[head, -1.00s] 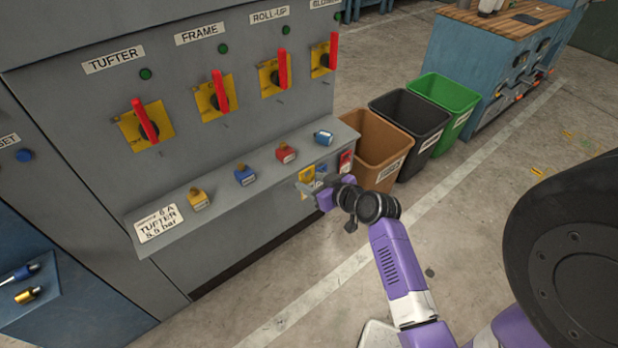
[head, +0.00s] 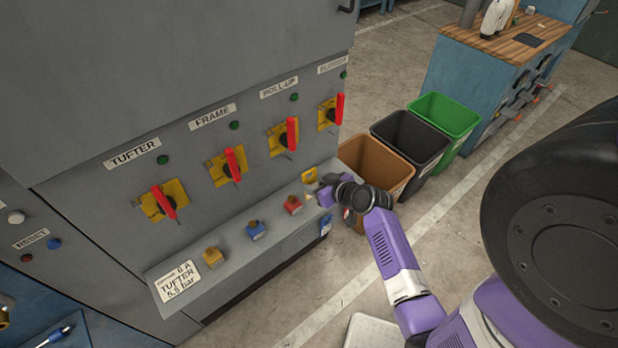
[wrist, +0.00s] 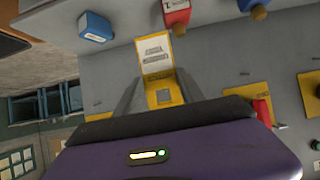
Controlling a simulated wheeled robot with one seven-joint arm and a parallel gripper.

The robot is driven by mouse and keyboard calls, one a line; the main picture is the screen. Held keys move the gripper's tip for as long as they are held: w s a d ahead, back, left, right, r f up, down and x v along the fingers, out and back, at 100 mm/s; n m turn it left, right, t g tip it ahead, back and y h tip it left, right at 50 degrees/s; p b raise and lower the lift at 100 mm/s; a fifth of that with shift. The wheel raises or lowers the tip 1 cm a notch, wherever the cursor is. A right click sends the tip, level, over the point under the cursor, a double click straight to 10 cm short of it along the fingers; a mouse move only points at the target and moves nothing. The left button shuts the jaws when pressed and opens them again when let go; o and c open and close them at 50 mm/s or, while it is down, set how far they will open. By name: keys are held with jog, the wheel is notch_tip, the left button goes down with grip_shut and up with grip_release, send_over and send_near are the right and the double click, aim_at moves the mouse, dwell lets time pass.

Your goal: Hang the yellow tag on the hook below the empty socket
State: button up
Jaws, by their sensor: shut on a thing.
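The yellow tag (head: 309,176) is a flat card with a pale printed label. It also shows in the wrist view (wrist: 155,52), pinched between the grey fingers of my gripper (wrist: 158,92). In the head view my gripper (head: 320,186) holds the tag over the right end of the grey ledge, below the ROLL-UP and BLOWER switches. The tag looks apart from the panel. Small pegs (wrist: 245,73) stick out of the panel near the yellow switch plates. I cannot make out which place is the empty socket.
Red-handled switches (head: 233,165) line the panel. A brown bin (head: 372,160) stands close to my gripper's right.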

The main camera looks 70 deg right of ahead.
jog(key=shift+w+d+f, duration=0.1)
jog(key=shift+w+f, duration=0.1)
jog(key=shift+f, duration=0.05)
jog(key=shift+w+d+f+b, duration=0.25)
jog(key=shift+w+d+b, duration=0.45)
jog(key=shift+w, duration=0.75)
jog(key=shift+w+d+f+b, duration=0.25)
jog(key=shift+w+d, duration=0.8)
jog(key=shift+w, duration=0.35)
jog(key=shift+w+d+f+b, duration=0.25)
jog(key=shift+w+d+b, duration=0.45)
jog(key=shift+w, duration=0.75)
jog(key=shift+d, duration=0.2)
jog(key=o, duration=1.4)
jog(key=shift+o, duration=0.2)
jog(key=v, duration=0.7)
jog(key=shift+a+r, duration=0.15)
jog(key=shift+r, duration=0.25)
